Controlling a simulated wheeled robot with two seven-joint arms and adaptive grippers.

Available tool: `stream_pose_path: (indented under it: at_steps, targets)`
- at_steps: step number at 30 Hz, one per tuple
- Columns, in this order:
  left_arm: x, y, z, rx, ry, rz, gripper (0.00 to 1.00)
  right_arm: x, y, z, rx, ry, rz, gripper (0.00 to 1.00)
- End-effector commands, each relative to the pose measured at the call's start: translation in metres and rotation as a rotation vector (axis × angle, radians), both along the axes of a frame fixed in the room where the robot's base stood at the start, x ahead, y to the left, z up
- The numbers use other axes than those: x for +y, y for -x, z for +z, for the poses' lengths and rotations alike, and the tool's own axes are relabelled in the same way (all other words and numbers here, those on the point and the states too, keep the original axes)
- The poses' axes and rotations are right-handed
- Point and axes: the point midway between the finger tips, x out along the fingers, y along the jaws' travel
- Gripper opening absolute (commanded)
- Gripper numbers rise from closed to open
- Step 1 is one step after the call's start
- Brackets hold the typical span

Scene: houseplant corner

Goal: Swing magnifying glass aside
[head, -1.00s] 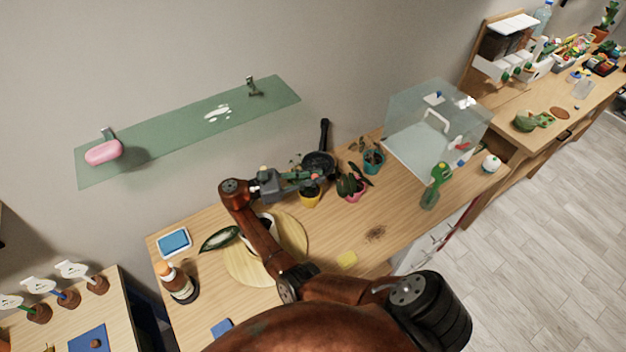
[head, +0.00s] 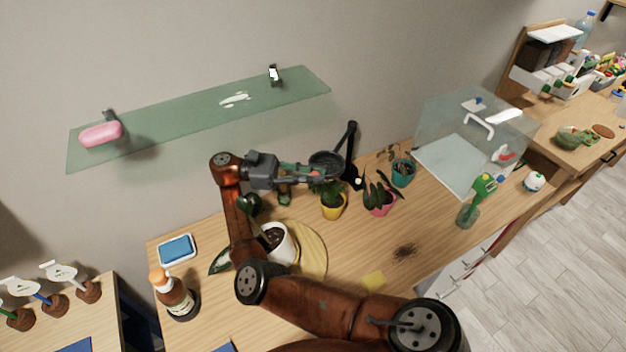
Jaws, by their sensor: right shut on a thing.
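The magnifying glass has a dark round lens frame (head: 326,160) on a black upright stand (head: 349,152) behind the plants. My right gripper (head: 314,175) comes in from the left side of the lens and is shut on the magnifying glass, at the near left of its frame. The exact contact is partly hidden by the fingers. The lens is above and slightly left of a yellow pot (head: 333,207) with a plant. My left gripper is not in view.
A pink pot (head: 381,204) and a teal pot (head: 402,174) stand right of the yellow one. A glass shelf (head: 190,118) hangs above; a clear case (head: 470,130) stands right.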

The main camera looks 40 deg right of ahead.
Motion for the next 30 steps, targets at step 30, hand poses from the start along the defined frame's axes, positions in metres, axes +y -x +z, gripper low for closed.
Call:
stream_pose_path:
  at_steps: [30]
  targets:
    - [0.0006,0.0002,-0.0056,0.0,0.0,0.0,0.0,-0.0017,0.0007,0.0004,0.001,0.004,-0.017,0.33]
